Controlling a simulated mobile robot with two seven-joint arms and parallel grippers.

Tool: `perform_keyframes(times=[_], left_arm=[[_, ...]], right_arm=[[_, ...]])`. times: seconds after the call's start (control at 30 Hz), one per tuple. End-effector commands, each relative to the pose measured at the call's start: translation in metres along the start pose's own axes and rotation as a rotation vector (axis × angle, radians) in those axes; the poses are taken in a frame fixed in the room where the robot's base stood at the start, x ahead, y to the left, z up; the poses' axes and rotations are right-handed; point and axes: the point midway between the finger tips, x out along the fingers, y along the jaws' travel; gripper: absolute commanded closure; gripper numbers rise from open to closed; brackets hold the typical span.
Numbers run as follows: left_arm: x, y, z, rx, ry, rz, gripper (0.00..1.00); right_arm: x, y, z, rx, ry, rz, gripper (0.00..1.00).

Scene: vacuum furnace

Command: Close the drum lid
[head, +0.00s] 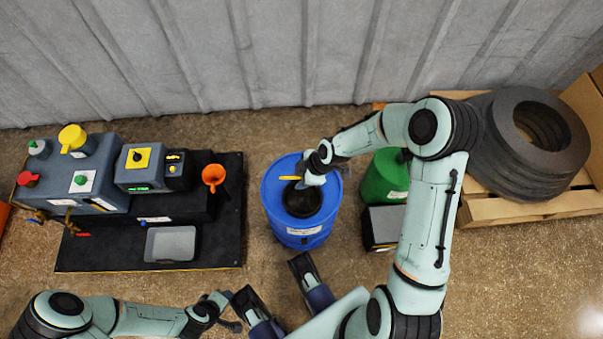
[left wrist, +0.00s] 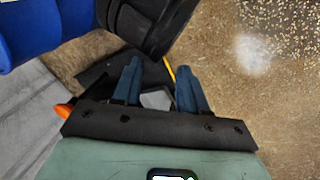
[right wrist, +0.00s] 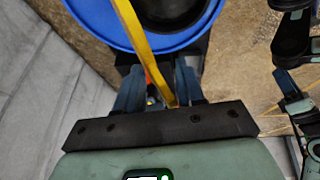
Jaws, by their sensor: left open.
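The blue drum (head: 302,240) stands upright on the floor near the middle of the head view. Its blue top surrounds a dark round centre (head: 303,203), which I cannot tell apart as lid or opening. A yellow bar (head: 289,178) lies across the drum's far rim; in the right wrist view the yellow bar (right wrist: 135,35) runs over the blue rim (right wrist: 90,20) down to between my fingers. My right gripper (head: 308,180) is at the drum's far edge, its fingers spread on both sides of the bar. My left gripper (head: 230,308) is open and empty, low and left of the drum.
A green container (head: 384,178) and a dark box (head: 382,228) stand right of the drum. Black rings (head: 530,140) are stacked on a pallet at right. Pump equipment with an orange funnel (head: 214,176) sits on a black base (head: 110,255) at left. A corrugated wall (head: 280,50) closes the back.

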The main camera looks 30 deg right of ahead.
Motion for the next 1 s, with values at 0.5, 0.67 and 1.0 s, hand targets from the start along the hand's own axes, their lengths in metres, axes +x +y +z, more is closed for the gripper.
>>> perform_keyframes(times=[0.5, 0.67, 1.0], left_arm=[[0.000, 0.000, 0.000, 0.000, 0.001, 0.000, 0.57], [0.000, 0.000, 0.000, 0.000, 0.001, 0.000, 0.57], [-0.013, 0.005, 0.014, 0.004, -0.041, 0.003, 0.57]], right_arm=[[0.001, -0.001, 0.001, -0.003, -0.001, -0.002, 0.65], [0.001, 0.000, 0.000, -0.004, 0.000, 0.000, 0.65], [-0.028, 0.001, 0.000, -0.001, -0.001, 0.004, 0.65]])
